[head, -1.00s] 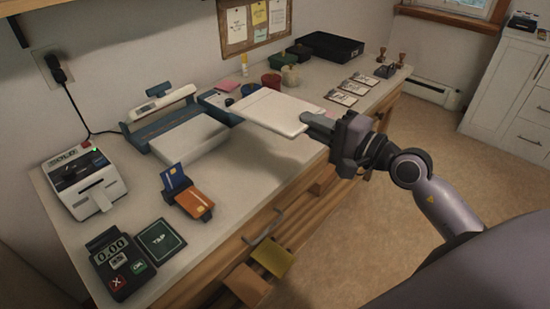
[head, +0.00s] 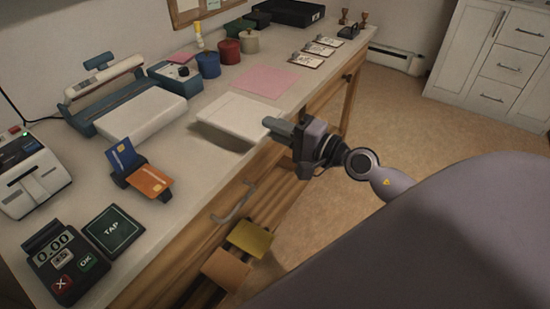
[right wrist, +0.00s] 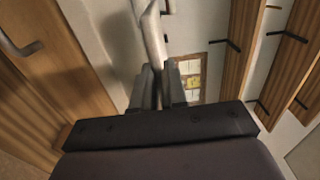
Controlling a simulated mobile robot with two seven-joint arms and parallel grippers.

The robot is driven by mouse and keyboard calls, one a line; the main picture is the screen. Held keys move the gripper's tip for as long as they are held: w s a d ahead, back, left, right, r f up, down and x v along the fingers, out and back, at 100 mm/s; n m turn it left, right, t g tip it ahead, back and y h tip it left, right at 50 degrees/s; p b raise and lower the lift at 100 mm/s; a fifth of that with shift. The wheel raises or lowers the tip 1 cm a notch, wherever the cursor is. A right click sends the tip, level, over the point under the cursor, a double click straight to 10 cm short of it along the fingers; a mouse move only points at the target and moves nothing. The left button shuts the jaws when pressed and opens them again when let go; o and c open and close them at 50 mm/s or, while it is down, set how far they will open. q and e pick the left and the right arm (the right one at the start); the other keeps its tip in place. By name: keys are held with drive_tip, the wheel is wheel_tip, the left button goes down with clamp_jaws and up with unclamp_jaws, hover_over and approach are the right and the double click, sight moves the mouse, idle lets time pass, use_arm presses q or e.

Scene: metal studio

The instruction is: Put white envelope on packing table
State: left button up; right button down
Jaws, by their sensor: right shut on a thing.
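The white envelope (head: 236,116) is a flat pale rectangle over the middle of the light-topped table (head: 190,168), near its front edge. My right gripper (head: 280,131) is shut on the envelope's right end. A dark shadow below the envelope's near side shows it is held a little above the tabletop. In the right wrist view, the two fingers (right wrist: 158,86) close on the envelope (right wrist: 152,35), seen nearly edge-on. My left gripper is not in view.
A pink sheet (head: 267,81) lies just behind the envelope. A blue-and-white machine (head: 125,105), a card holder (head: 147,180) and a payment terminal (head: 62,260) stand to the left. Coloured pots (head: 229,51) and cards (head: 313,52) are farther back. Bare tabletop lies left of the envelope.

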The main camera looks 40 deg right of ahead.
drive_tip(key=shift+f+b, duration=1.8)
drive_tip(key=shift+f, duration=1)
drive_tip(key=shift+f, duration=0.2)
drive_tip(key=c, duration=1.2)
unclamp_jaws()
drive_tip(key=shift+o, duration=0.2)
drive_tip(key=shift+r, duration=0.1)
